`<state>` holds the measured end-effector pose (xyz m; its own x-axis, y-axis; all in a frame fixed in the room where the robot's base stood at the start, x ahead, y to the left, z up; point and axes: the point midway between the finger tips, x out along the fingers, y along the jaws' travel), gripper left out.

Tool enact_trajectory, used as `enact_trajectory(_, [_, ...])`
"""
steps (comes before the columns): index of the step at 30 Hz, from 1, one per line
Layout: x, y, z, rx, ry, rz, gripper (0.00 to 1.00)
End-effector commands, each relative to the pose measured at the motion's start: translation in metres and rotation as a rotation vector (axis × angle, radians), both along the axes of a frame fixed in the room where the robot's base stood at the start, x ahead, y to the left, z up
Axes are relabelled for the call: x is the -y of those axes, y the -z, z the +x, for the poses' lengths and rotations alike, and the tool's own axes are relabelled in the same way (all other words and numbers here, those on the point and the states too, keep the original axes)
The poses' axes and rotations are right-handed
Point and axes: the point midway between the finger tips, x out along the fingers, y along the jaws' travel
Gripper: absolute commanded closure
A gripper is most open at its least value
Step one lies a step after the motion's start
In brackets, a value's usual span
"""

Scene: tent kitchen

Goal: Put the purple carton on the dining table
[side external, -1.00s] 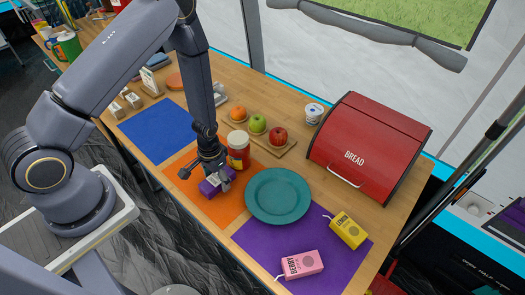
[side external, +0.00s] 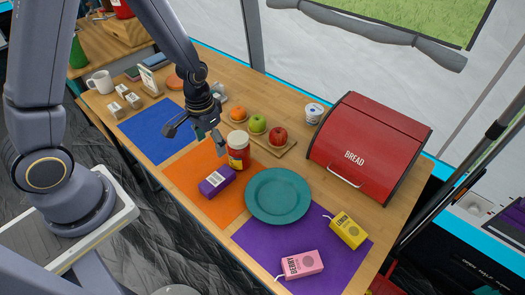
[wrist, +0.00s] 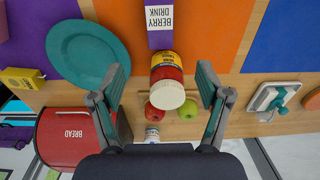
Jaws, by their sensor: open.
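The purple carton (side external: 217,181) lies on its side on the orange mat (side external: 197,161) on the wooden dining table (side external: 285,92). In the wrist view the purple carton (wrist: 159,22) shows at the top edge with a white "BERRY DRINK" label, partly out of frame. My gripper (side external: 205,143) is open and empty above the table, up and left of the carton and apart from it. In the wrist view its fingers (wrist: 165,90) are spread, with a red jar (wrist: 167,78) with a pale lid below, between them in the picture.
The red jar (side external: 239,150) stands close beside the carton. A teal plate (side external: 277,195) lies to the right, with a pink carton (side external: 301,264) and a yellow carton (side external: 345,231) on the purple mat (side external: 262,247). Fruit on a board (side external: 272,146) and a red bread box (side external: 372,145) stand behind.

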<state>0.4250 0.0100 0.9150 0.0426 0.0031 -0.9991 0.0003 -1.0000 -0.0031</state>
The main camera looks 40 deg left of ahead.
Motion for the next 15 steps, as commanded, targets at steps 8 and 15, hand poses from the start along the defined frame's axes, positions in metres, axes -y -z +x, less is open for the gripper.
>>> enact_trajectory(8, [0.004, -0.148, -0.019, 0.214, -0.001, 0.007, 0.23])
enact_trajectory(15, [0.008, -0.229, -0.079, 0.375, -0.001, 0.002, 0.23])
